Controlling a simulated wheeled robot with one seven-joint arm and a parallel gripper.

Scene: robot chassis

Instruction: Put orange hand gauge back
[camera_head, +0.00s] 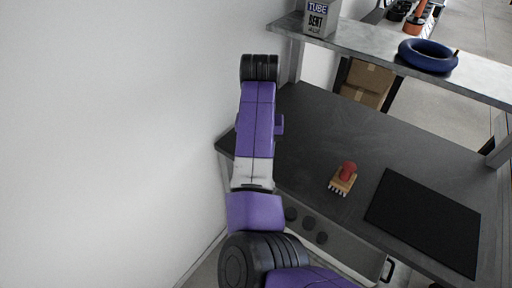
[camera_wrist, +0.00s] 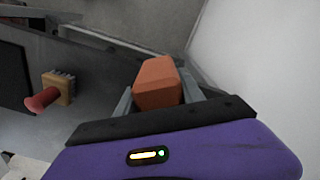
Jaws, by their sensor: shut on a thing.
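The orange hand gauge (camera_wrist: 157,84) is in the wrist view, a blocky orange piece standing up between the fingers of my gripper (camera_wrist: 158,92). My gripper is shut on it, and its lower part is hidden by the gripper. The gauge and the gripper fingers do not show in the head view, where my purple arm reaches up along the left end of the workbench.
The dark workbench (camera_head: 313,130) carries a brush with a red handle (camera_head: 348,171) and a black mat (camera_head: 425,222). The brush also shows in the wrist view (camera_wrist: 58,90). The shelf above holds a TUBE box (camera_head: 320,18) and a blue ring (camera_head: 428,55). A white wall (camera_head: 110,140) stands left.

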